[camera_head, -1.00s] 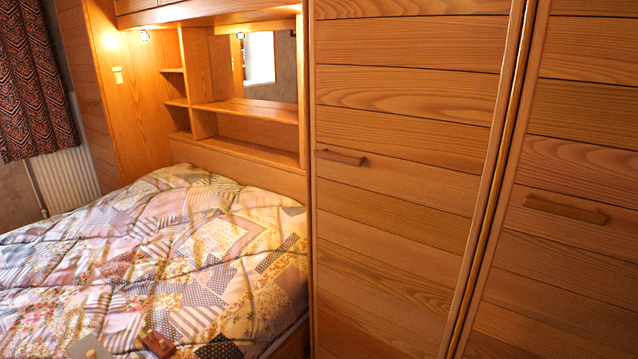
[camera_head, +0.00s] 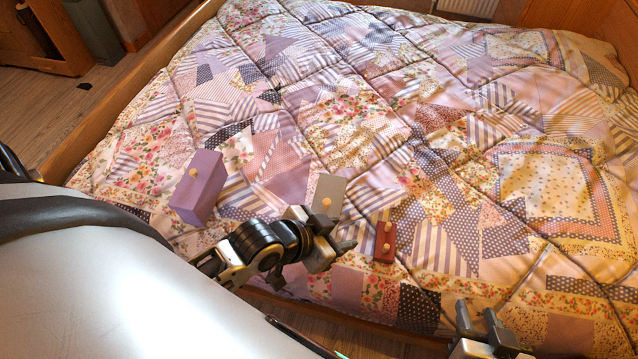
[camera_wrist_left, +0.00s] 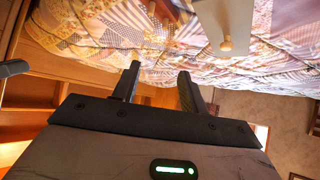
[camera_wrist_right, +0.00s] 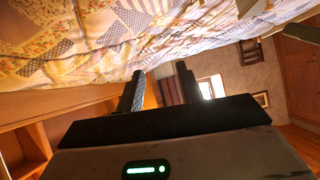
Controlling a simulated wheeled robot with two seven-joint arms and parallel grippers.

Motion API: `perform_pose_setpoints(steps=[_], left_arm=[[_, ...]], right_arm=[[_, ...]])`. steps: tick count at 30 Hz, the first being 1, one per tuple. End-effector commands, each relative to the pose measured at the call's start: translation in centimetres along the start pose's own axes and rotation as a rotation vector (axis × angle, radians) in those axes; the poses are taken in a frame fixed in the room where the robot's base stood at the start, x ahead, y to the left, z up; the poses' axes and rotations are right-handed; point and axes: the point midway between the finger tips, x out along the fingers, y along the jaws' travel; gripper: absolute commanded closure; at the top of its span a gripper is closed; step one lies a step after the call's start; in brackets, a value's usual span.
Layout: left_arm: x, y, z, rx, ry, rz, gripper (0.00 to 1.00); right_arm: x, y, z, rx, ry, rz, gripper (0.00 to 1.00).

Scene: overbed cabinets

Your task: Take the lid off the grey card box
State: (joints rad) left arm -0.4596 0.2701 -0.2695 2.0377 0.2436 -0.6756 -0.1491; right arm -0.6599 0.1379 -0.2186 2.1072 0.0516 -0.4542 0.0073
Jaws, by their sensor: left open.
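The grey card box (camera_head: 331,188) sits on the quilt of the bed, with a round wooden knob (camera_head: 326,203) on its lid. The lid appears to be on; its edge is hard to make out. In the left wrist view the grey box (camera_wrist_left: 218,22) is at the top right, cut off by the frame. My left gripper (camera_head: 338,234) is open and empty, just on the near side of the box and apart from it. Its fingers also show in the left wrist view (camera_wrist_left: 159,70). My right gripper (camera_head: 478,312) is open and empty at the bed's near edge, right of the boxes.
A purple box (camera_head: 198,187) with a knob stands left of the grey box. The quilt (camera_head: 350,130) beyond is clear. The wooden bed edge (camera_head: 140,75) runs along the left.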

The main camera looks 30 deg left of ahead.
Motion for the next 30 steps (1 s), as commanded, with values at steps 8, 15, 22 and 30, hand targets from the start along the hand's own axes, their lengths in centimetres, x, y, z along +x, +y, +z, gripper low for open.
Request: perform_pose_setpoints(steps=[8,15,22,30], left_arm=[[2.4,-7.7,-3.7,0.478,-0.319,0.246,0.57],[-1.6,-13.6,-6.8,0.709,-0.513,0.405,0.57],[-2.0,-14.5,-6.6,0.754,-0.556,0.459,0.57],[2.5,-13.3,-3.0,0.752,-0.554,0.458,0.57]], right_arm=[[0.1,-0.3,1.6,0.023,-0.008,-0.011,0.64],[0.3,-0.3,1.2,0.033,0.011,-0.016,0.64],[0.4,-0.3,1.1,0.036,0.019,-0.017,0.64],[0.8,-0.2,1.6,0.044,0.021,-0.021,0.64]])
